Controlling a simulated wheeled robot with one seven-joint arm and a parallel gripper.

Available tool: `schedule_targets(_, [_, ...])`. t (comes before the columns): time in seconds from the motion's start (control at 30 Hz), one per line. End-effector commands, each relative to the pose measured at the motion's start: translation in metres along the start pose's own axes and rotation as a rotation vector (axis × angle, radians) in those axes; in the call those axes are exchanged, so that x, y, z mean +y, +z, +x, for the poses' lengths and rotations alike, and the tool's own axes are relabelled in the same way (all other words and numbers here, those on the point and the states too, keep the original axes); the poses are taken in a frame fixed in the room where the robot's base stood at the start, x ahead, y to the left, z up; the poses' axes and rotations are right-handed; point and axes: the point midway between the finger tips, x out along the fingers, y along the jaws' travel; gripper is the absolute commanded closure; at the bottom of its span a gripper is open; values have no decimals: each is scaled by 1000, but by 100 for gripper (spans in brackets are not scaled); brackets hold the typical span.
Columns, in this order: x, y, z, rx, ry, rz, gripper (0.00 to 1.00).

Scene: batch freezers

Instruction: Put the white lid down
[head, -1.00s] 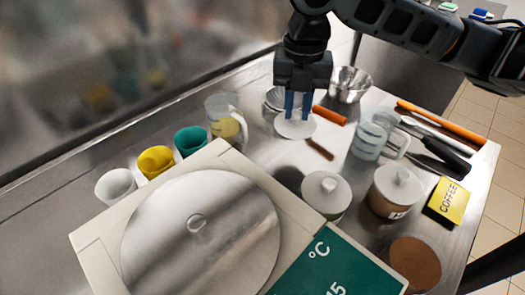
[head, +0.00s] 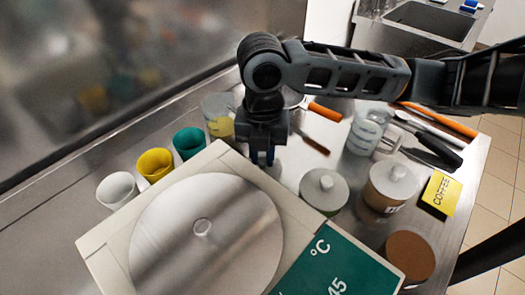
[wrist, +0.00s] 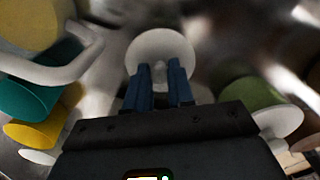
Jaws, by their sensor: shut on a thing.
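My gripper (head: 263,156) points down just behind the freezer's top right edge, between the teal cup and a white-lidded jar. It is shut on the knob of a round white lid (wrist: 160,46). The wrist view shows the lid flat-on beyond the blue fingers, with the knob between their tips. In the head view only a pale sliver of the lid (head: 275,170) shows beside the fingers; the rest is hidden by my gripper and the freezer's edge. I cannot tell whether the lid touches the counter.
White (head: 117,190), yellow (head: 155,164) and teal (head: 189,143) cups line the left. A jug (head: 216,112) stands behind my gripper. A white-lidded jar (head: 323,188), a white-lidded canister (head: 390,184), a brown-topped container (head: 410,257) and a clear jug (head: 368,133) stand to the right.

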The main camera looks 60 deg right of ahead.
Motion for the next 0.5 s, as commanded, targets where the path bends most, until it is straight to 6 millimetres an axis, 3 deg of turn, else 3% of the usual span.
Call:
schedule_targets(0.27, [0,0,4,0,0,0,100])
schedule_targets(0.3, [0,0,3,0,0,1,74])
schedule_targets(0.5, [0,0,2,0,0,1,55])
